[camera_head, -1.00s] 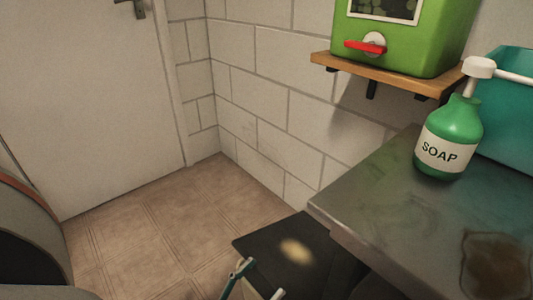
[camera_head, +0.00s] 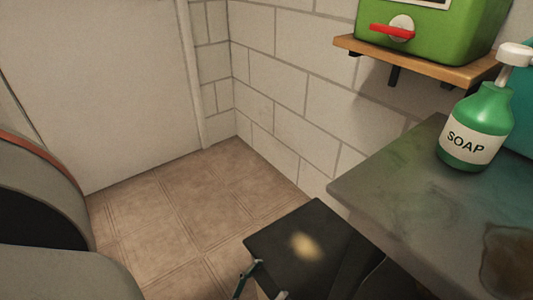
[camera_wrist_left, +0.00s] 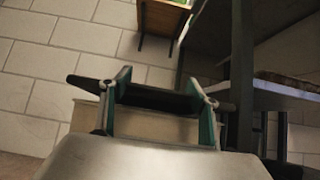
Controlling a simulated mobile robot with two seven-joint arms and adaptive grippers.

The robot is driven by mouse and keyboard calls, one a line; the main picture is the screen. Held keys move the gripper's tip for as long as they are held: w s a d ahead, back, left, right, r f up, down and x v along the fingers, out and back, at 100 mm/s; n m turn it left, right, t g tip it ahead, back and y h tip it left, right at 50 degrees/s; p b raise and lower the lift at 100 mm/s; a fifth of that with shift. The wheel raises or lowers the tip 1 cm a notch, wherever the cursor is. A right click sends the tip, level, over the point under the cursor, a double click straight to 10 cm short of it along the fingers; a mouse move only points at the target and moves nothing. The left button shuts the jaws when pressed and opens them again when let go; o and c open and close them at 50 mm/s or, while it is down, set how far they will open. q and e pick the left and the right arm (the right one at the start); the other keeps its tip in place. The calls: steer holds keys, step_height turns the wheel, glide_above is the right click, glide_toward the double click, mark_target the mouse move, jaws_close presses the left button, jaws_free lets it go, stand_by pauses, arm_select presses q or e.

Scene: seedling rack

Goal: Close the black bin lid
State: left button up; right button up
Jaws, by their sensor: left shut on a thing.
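The black bin lid (camera_head: 325,232) shows at the bottom centre of the head view, beside and below the front corner of the counter. It is a flat dark panel with a pale spot on it. My left gripper (camera_head: 266,280) is at the lid's near edge, only its fingertips showing. In the left wrist view, my left gripper (camera_wrist_left: 158,88) has its green-lined fingers on either side of the dark lid (camera_wrist_left: 150,97) and is shut on it. A pale surface shows below the lid there. The bin body is mostly hidden. My right gripper is in neither view.
A metal counter (camera_head: 400,190) stands right of the lid, with a green soap bottle (camera_head: 475,130) on it. A wooden shelf (camera_head: 420,60) holds a green dispenser (camera_head: 440,30) with a red tap. Tiled floor (camera_head: 170,205) left of the lid is clear, up to a door (camera_head: 100,90).

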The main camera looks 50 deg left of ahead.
arm_select(q)
steer(key=shift+s+a+f, duration=0.25)
steer(key=shift+s+f, duration=0.1)
steer(key=shift+f, duration=0.05)
steer(key=o, duration=1.3)
steer(key=shift+c, duration=0.2)
steer(key=o, duration=0.4)
steer(key=shift+s, duration=0.1)
steer(key=shift+r, duration=0.15)
steer(key=shift+d, duration=0.1)
steer(key=v, duration=0.5)
steer(key=shift+v, duration=1.15)
